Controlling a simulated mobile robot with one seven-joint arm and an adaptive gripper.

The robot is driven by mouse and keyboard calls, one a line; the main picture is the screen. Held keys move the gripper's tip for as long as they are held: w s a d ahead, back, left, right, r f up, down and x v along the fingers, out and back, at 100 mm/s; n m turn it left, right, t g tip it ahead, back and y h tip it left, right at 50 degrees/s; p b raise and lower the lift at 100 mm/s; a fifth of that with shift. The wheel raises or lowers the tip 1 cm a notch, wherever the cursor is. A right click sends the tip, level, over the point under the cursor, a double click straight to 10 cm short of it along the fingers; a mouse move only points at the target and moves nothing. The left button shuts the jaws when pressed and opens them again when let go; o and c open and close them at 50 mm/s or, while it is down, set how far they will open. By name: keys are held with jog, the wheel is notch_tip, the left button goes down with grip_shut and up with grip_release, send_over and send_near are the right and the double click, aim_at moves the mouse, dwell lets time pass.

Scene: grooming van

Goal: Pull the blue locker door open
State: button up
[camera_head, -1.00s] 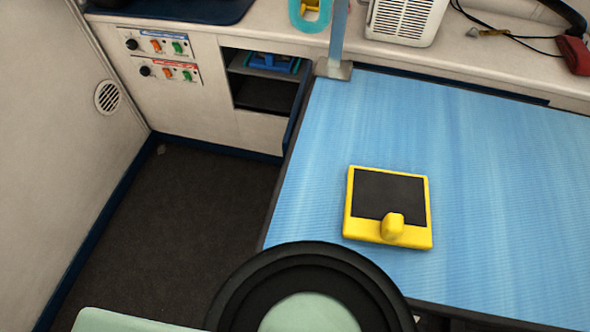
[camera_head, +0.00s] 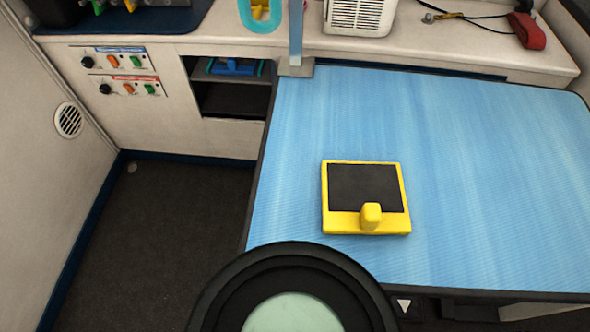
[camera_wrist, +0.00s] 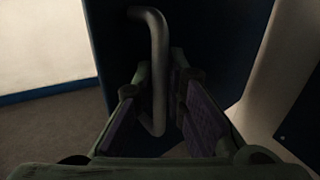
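In the wrist view, the dark blue locker door (camera_wrist: 220,35) fills the upper middle. A grey bar handle (camera_wrist: 158,75) with a bent top stands upright on it. My gripper (camera_wrist: 160,82) has one finger on each side of the handle. The fingers are apart, and a gap shows between the handle and the right finger's purple pad; contact on the left side is hard to tell. In the head view, the gripper, handle and door face are not visible.
A blue-topped table (camera_head: 470,150) with a yellow-framed black pad (camera_head: 367,190) fills the right. Behind it, a white cabinet has an open shelf compartment (camera_head: 232,102) and knob panels (camera_head: 120,72). Dark floor (camera_head: 165,215) is clear at left, beside a wall with a round vent (camera_head: 68,120).

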jog(key=o, duration=0.4)
jog(key=shift+s+f, duration=0.1)
jog(key=shift+s, duration=0.05)
jog(key=shift+c, duration=0.2)
jog(key=v, duration=1.2)
jog(key=shift+s+f, duration=0.1)
